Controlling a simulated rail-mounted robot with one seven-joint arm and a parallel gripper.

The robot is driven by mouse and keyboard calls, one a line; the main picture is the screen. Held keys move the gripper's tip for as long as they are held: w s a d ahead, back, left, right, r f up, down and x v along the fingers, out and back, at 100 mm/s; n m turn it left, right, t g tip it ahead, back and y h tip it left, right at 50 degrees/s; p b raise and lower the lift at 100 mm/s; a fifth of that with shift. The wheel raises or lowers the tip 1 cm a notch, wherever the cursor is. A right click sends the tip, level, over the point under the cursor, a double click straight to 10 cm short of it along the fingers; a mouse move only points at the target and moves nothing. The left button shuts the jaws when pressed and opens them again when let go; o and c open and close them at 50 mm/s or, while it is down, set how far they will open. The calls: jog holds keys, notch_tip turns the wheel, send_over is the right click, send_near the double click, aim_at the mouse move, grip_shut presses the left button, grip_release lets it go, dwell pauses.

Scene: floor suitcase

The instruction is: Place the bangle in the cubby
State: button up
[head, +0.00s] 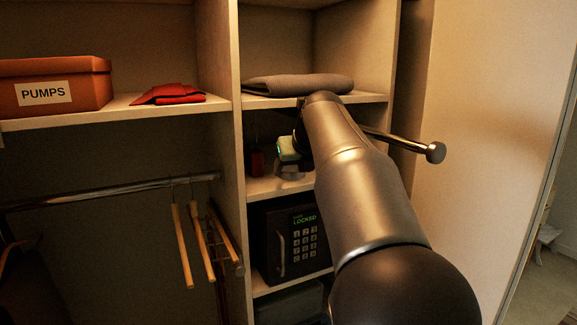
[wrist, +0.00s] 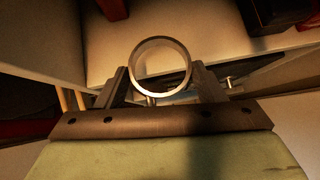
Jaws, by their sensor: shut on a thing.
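The bangle (wrist: 161,40) is a pale metallic ring in the wrist view. My gripper (wrist: 160,70) is shut on it, with one finger on each side and the ring's opening facing the camera. In the head view my gripper (head: 291,172) is small and dark, at the front of the middle cubby, just above its shelf board (head: 270,188). My forearm covers the right part of that cubby. The bangle cannot be made out clearly in the head view.
A red object (head: 257,164) stands in the cubby, left of my gripper. A folded grey cloth (head: 290,84) lies on the shelf above. A black safe (head: 288,238) stands below. A metal rod (head: 405,143) sticks out at right. Hangers (head: 199,240) hang at lower left.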

aim_at(288, 184)
jog(key=x, duration=0.2)
jog(key=p+x, duration=0.1)
jog(key=x, duration=0.1)
jog(key=w+r+x, duration=0.1)
jog(key=x, duration=0.1)
jog(key=shift+a+p, duration=0.15)
jog(key=shift+p, duration=0.2)
jog(key=shift+s, duration=0.15)
jog(key=shift+f, duration=0.1)
jog(key=o, duration=1)
jog(key=b+v, duration=0.2)
jog(key=v, duration=1)
